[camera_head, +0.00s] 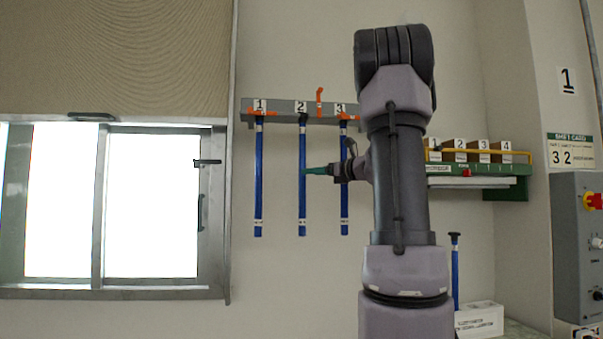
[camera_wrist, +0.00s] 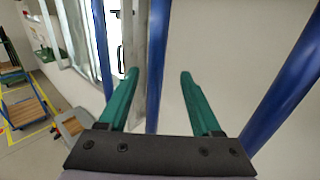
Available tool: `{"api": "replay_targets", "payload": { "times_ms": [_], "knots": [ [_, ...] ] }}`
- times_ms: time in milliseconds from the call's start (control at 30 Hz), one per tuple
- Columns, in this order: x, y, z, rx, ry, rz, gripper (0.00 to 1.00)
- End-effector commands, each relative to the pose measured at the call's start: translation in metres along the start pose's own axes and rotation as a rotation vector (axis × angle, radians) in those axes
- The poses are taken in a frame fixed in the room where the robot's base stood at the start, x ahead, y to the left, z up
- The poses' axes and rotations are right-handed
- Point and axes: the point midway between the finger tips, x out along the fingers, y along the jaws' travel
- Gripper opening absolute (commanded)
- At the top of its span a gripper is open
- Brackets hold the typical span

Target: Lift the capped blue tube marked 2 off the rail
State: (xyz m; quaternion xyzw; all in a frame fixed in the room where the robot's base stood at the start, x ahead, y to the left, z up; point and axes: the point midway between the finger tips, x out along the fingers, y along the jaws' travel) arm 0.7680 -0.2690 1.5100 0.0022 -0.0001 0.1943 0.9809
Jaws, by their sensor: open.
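The blue tube marked 2 (camera_head: 302,190) hangs upright from the grey rail (camera_head: 375,113), under its number label, with a dark cap at its top. In the wrist view, a blue tube (camera_wrist: 157,60) passes between the green fingers of my gripper (camera_wrist: 158,85), with gaps on both sides. In the head view, the fingertips of my gripper (camera_head: 310,170) are at mid-height of tube 2, coming from the right. My gripper is open and holds nothing.
Blue tubes 1 (camera_head: 259,180) and 3 (camera_head: 344,205) hang on either side, close by. Orange pieces sit on the rail; one beside label 2 stands up (camera_head: 320,97). A shelf with numbered boxes (camera_head: 478,169) is right. Another capped blue tube (camera_head: 455,275) stands by a white box (camera_head: 480,320).

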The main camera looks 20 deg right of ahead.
Motion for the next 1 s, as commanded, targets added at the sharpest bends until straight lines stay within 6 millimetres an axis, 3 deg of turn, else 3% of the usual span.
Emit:
{"api": "replay_targets", "payload": {
  "times_ms": [333,633,667,800,833,1000],
  "knots": [
    [0.046,0.006,0.001,-0.002,0.001,0.003,0.66],
    [0.051,0.006,0.001,-0.001,0.001,0.001,0.66],
    [0.051,0.006,0.001,-0.001,0.001,0.001,0.58],
    [0.051,0.006,0.001,-0.001,0.001,0.001,0.05],
    [0.051,0.006,0.001,-0.001,0.001,0.001,0.00],
    [0.051,0.006,0.001,-0.001,0.000,0.001,0.00]
  ]
}}
